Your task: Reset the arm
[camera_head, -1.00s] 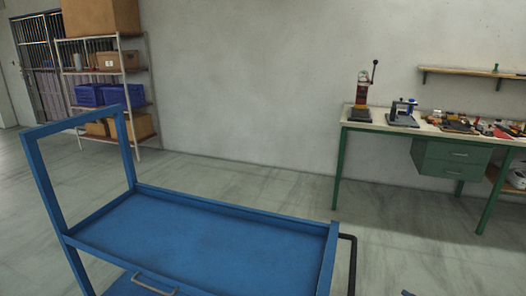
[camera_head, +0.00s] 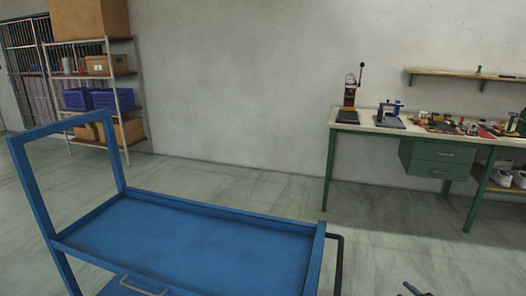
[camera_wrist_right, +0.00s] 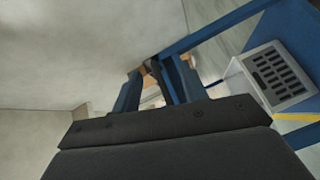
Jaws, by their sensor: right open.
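My right gripper (camera_wrist_right: 157,88) shows in the right wrist view with its two dark bluish fingers apart. I see nothing held between them. A small dark blue piece (camera_head: 417,290), probably the tip of my right gripper, shows at the bottom edge of the head view, right of the blue cart (camera_head: 190,240). It looks clear of the cart. My left gripper is not in view.
The cart's top tray is empty. A green workbench (camera_head: 372,128) with a press and tools stands at the back right. A shelf rack (camera_head: 122,105) with boxes stands at the back left. In the right wrist view, a light slotted crate (camera_wrist_right: 272,75) lies at the right.

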